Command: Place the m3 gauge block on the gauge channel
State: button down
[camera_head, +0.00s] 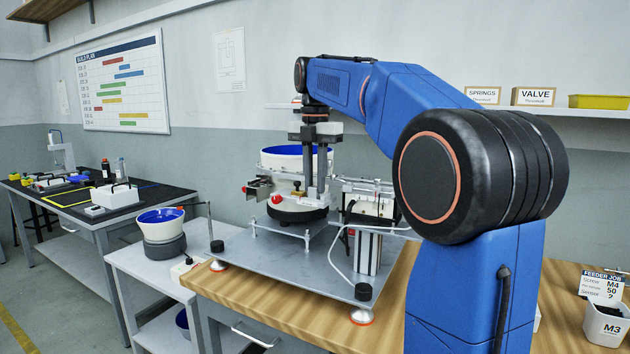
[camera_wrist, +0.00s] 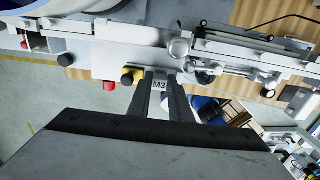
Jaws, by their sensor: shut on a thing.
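My gripper (camera_head: 316,196) points down in front of the bowl feeder's right side in the head view. In the wrist view my gripper (camera_wrist: 160,90) is shut on a small grey block marked M3, the m3 gauge block (camera_wrist: 159,86). The block cannot be made out in the head view. A pale rail assembly (camera_head: 368,187) runs right from the bowl, partly behind my arm. In the wrist view its rails (camera_wrist: 235,52) lie up and right of the block. I cannot tell which part is the gauge channel, or whether the block touches anything.
The bowl feeder (camera_head: 284,160) stands on a metal plate (camera_head: 290,258) on the wooden bench (camera_head: 262,312). A white M3 bin (camera_head: 607,327) stands at the right. A second bowl (camera_head: 162,225) is on the left cart.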

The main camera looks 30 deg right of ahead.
jog(key=c, duration=1.6)
grip_release()
jog(key=shift+f, duration=0.1)
notch_tip(320, 180, up, 8)
jog(key=shift+f, duration=0.1)
jog(key=s+a+f+m+t, duration=0.1)
jog(key=s+a+f+m, duration=0.2)
jog(key=s+f+m, duration=0.5)
jog(key=s+a+f+m+t, duration=0.2)
jog(key=s+f+m, duration=0.6)
jog(key=f, duration=0.8)
jog(key=s+a+f+m+t, duration=0.1)
jog(key=s+a+f+m, duration=0.3)
jog(key=s+f+m, duration=0.4)
jog(key=shift+s+f+m+t, duration=0.2)
jog(key=shift+s+f, duration=0.95)
jog(key=shift+s, duration=0.2)
jog(key=shift+s+f+m+t, duration=0.2)
jog(key=shift+s+f, duration=0.9)
jog(key=shift+s, duration=0.25)
